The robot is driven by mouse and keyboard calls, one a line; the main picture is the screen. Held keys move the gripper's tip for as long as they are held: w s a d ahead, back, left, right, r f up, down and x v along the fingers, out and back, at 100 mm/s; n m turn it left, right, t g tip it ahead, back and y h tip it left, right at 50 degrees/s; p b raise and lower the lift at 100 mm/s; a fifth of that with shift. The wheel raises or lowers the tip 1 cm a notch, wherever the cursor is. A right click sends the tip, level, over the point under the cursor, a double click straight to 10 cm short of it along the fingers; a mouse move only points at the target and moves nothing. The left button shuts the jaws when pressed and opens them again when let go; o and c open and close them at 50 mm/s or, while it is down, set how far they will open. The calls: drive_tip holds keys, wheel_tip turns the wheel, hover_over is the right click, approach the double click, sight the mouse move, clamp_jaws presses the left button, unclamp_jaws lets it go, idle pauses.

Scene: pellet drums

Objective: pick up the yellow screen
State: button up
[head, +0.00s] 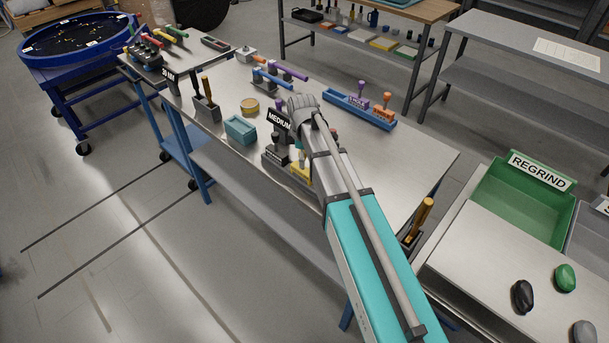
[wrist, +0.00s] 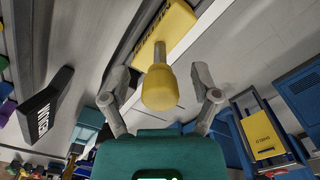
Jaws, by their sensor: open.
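The yellow screen shows in the wrist view as a knobbed handle (wrist: 160,86) rising from a flat, lettered yellow plate (wrist: 164,32). My gripper (wrist: 159,76) is open, with one finger on each side of the knob and visible gaps between. In the head view a small yellow part of the screen (head: 301,172) shows in the dark holder by the MEDIUM sign (head: 280,119). My arm hides most of it and the gripper's fingertips there. The MEDIUM sign also stands at the left in the wrist view (wrist: 43,105).
On the metal table (head: 420,155) stand a teal box (head: 240,129), a round yellow tin (head: 249,105) and a blue tray (head: 345,104) with purple and orange handled pieces. A green REGRIND bin (head: 520,205) is at the right. The table's right part is clear.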

idle(0.5)
clamp_jaws()
